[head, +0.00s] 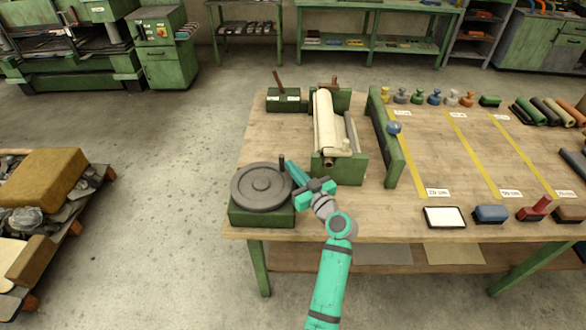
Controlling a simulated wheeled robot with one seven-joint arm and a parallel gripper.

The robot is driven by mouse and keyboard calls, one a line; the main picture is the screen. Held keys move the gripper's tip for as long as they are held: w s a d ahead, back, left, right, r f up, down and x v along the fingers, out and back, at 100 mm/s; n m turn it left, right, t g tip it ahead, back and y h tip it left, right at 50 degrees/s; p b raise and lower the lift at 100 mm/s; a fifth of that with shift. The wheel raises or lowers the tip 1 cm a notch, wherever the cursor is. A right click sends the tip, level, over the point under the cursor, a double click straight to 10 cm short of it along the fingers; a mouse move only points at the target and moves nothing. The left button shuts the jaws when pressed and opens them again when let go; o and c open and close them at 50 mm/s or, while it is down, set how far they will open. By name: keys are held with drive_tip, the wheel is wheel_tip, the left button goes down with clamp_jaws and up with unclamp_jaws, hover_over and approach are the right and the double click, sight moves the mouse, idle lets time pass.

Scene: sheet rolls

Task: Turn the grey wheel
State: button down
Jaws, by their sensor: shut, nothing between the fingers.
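The grey wheel (262,186) is a flat round disc lying level on a green box base (262,216) at the left front corner of the table. A short dark upright handle (282,162) stands at the wheel's far right rim. My gripper (289,164) reaches in from the right, with its teal fingers close beside the handle. It is shut, with nothing held between the fingers. I cannot tell whether the fingers touch the handle or the rim.
A green roller device with a cream roll (325,122) stands just right of my gripper. A green box with a lever (285,101) is behind the wheel. A green rail (386,140) stands farther right. A white pad (444,217) lies at the front edge.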

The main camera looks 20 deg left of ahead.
drive_tip(key=shift+s+d, duration=0.1)
drive_tip(key=shift+d, duration=0.35)
drive_tip(key=s+d, duration=0.5)
drive_tip(key=d, duration=0.7)
drive_tip(key=shift+s+a, duration=0.15)
